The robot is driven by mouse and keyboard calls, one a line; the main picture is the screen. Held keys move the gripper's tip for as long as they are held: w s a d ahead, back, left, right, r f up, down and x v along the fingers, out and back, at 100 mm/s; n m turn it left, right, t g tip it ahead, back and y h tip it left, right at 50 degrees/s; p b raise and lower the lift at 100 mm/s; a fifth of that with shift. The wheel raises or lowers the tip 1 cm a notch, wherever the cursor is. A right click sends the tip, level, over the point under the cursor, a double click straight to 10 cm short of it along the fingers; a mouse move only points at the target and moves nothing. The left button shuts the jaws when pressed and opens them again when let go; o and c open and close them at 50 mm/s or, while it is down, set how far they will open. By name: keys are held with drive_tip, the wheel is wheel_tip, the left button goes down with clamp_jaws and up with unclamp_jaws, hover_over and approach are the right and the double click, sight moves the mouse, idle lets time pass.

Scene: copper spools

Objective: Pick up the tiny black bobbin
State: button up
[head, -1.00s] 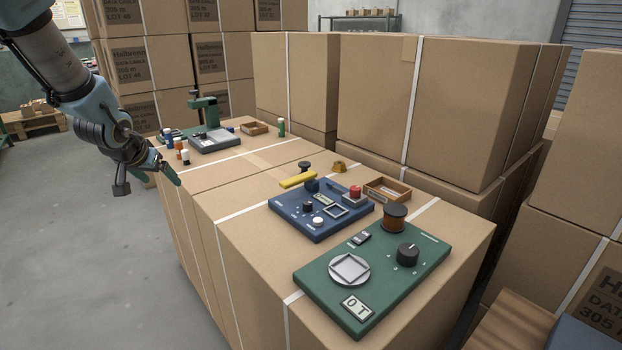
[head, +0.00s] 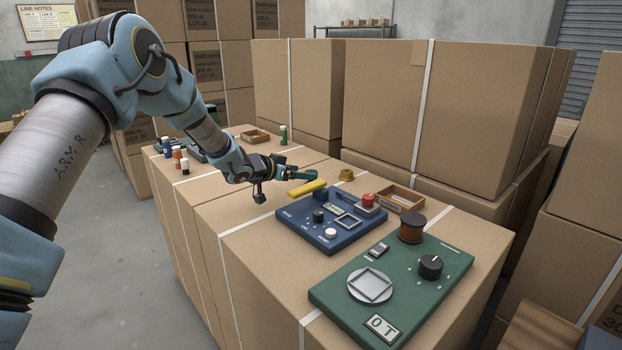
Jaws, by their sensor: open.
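The tiny black bobbin is not clearly visible in the head view. A small dark round piece stood behind the yellow bar (head: 307,188) a second ago, and that spot is now covered by my gripper (head: 304,175). My gripper has teal fingers and reaches in from the left, low over the carton top, just behind the yellow bar. Its jaws are open. Whether the small dark piece lies between the fingers or behind them cannot be told.
A blue panel (head: 290,214) with knobs stands in front of the gripper. A green panel (head: 343,287) and a copper spool (head: 411,229) are nearer right. A brass piece (head: 346,174) and a wooden tray (head: 399,200) sit close by. Tall cartons (head: 480,110) rise behind.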

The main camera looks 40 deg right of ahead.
drive_tip(key=p+x, duration=0.1)
drive_tip(key=x, duration=0.4)
drive_tip(key=shift+f, duration=0.15)
clamp_jaws()
idle(0.5)
